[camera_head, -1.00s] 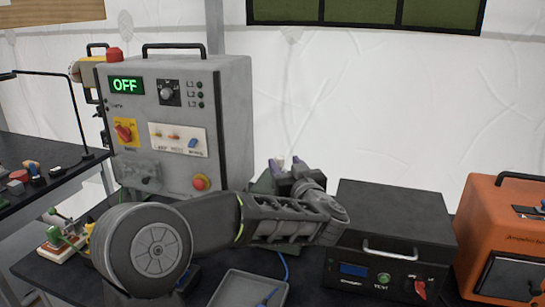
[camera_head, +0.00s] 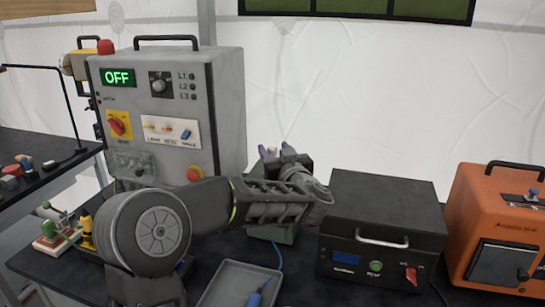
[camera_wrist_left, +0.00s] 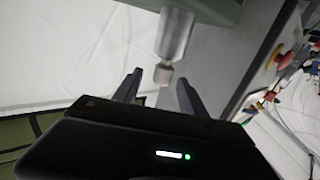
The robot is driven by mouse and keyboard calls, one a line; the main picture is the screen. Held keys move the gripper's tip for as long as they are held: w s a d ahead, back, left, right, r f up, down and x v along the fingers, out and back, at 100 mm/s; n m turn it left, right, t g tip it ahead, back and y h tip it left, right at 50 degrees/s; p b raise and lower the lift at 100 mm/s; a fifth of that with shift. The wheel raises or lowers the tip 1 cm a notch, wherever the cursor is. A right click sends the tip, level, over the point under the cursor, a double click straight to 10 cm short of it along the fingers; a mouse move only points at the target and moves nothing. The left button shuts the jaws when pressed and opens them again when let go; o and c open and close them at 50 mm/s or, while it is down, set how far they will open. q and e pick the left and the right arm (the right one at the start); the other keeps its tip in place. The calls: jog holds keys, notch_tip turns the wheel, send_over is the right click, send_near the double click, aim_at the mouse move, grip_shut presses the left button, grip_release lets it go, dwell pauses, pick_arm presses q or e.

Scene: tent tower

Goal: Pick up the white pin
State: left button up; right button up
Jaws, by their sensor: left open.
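In the left wrist view, a small whitish stub (camera_wrist_left: 163,75), which looks like the white pin, sits at the end of a grey metal cylinder (camera_wrist_left: 176,35). My left gripper (camera_wrist_left: 157,92) is open, with one dark finger on each side of the stub's line. The stub appears between or just beyond the fingertips; I see no finger touching it. In the head view my left gripper (camera_head: 275,152) points up and away, in front of the white wall. A pale bit shows between its fingers, too small to make out. My right gripper is not in view.
A grey control cabinet (camera_head: 222,100) reading OFF stands left of the gripper. A green box (camera_head: 275,233) is partly hidden behind my arm. A black device (camera_head: 385,205) and an orange box (camera_head: 515,190) stand to the right. A grey tray (camera_head: 235,280) lies in front.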

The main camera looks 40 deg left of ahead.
pick_arm(q)
jog(key=p+x, duration=0.1)
jog(key=x, duration=0.3)
jog(key=shift+w+a, duration=0.15)
jog(key=shift+a, duration=0.15)
jog(key=shift+c, duration=0.4)
grip_shut()
dwell(0.3)
